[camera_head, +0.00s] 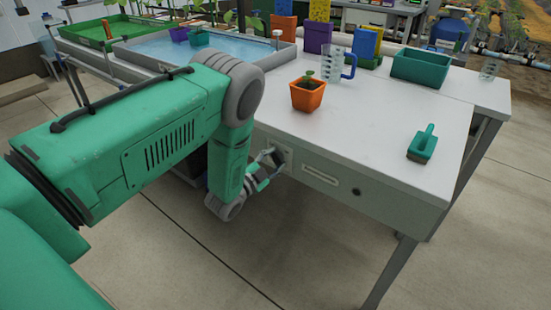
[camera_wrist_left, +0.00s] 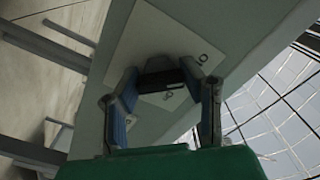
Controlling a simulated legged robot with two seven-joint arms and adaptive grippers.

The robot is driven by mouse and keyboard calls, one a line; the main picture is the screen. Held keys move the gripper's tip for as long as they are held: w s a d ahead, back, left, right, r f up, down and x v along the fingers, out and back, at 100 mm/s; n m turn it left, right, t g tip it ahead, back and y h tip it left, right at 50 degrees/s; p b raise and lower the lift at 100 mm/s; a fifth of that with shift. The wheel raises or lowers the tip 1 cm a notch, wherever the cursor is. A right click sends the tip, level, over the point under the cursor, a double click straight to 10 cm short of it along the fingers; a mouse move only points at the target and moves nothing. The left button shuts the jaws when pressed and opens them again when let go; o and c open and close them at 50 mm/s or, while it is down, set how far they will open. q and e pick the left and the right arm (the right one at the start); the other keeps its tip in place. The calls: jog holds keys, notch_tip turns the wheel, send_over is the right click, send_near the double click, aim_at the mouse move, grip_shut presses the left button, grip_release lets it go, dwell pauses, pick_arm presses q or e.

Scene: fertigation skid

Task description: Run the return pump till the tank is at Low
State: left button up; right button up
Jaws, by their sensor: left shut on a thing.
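A shallow grey-rimmed tank (camera_head: 265,64) holding blue water stands at the back left of the bench in the head view. My left gripper (camera_head: 268,162) is at the bench's front edge, by a light switch plate (camera_head: 285,146). In the left wrist view the plate (camera_wrist_left: 165,35) carries small dark marks. There my left gripper (camera_wrist_left: 166,82) has its two fingers around a dark switch knob (camera_wrist_left: 160,66) and is shut on it. The knob's exact setting cannot be read. No level marks on the tank can be read. My right gripper is not in view.
The white bench (camera_head: 370,130) holds an orange pot (camera_head: 307,97) with a seedling, a clear jug (camera_head: 332,66), a teal bin (camera_head: 420,70) and a teal brush (camera_head: 422,146). A green tray (camera_head: 105,33) stands beyond the tank. The bench's front middle is clear.

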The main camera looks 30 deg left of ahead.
pick_arm(q)
jog(key=shift+s+a+f+n, duration=0.15)
jog(key=shift+s+f+n, duration=0.15)
jog(key=shift+f, duration=0.1)
jog(key=o, duration=1.2)
jog(key=shift+w, duration=0.1)
jog(key=shift+w+a+r, duration=0.1)
jog(key=s, duration=0.8)
jog(key=s+a, duration=0.1)
jog(key=s, duration=0.3)
